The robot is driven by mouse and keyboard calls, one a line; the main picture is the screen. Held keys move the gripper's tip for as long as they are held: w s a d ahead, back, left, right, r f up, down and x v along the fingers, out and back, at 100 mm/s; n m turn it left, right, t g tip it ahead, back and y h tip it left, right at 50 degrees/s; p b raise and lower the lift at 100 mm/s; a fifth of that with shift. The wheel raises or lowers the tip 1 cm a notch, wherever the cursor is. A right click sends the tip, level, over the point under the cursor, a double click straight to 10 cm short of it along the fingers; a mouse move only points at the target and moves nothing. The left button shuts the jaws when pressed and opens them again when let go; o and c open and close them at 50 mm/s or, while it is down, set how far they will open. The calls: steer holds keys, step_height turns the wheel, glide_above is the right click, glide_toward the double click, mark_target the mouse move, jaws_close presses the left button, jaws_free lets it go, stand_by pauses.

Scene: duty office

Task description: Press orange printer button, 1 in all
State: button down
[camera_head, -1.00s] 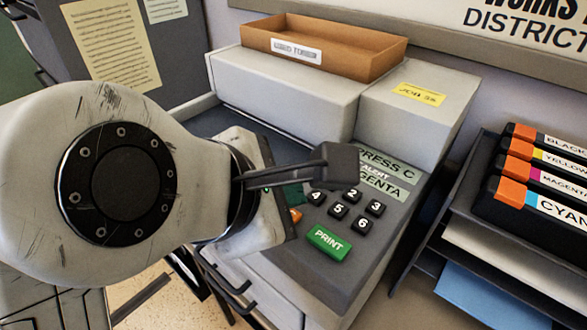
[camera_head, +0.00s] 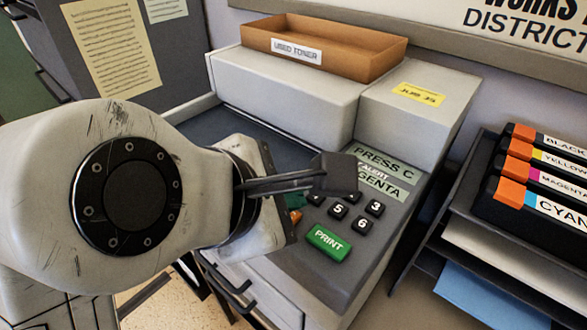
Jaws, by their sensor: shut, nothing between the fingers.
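The orange printer button (camera_head: 296,216) shows only as a small patch on the printer panel, left of the number keys. My gripper's wrist covers part of it. My gripper (camera_head: 338,174) is shut and empty. Its fingertips are over the upper part of the panel, in front of the display, which reads in part "PRESS C" and "AGENTA" (camera_head: 383,184). The fingers hide some number keys. The black keys 3, 5 and 6 (camera_head: 362,225) and the green PRINT button (camera_head: 329,242) are clear to see. I cannot tell how high the fingertips are above the panel.
A brown "USED TONER" tray (camera_head: 330,45) sits on the grey printer (camera_head: 285,95). A yellow note (camera_head: 419,95) is on the printer's right block. At the right, a dark rack (camera_head: 432,240) holds toner boxes, including the cyan one (camera_head: 535,205), beside the printer.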

steer(key=shift+f, duration=0.55)
stand_by(0.7)
steer(key=shift+r, duration=0.15)
steer(key=shift+r+p, duration=0.7)
steer(key=shift+p, duration=0.5)
step_height(320, 180, up, 5)
steer(key=p, duration=0.6)
stand_by(0.6)
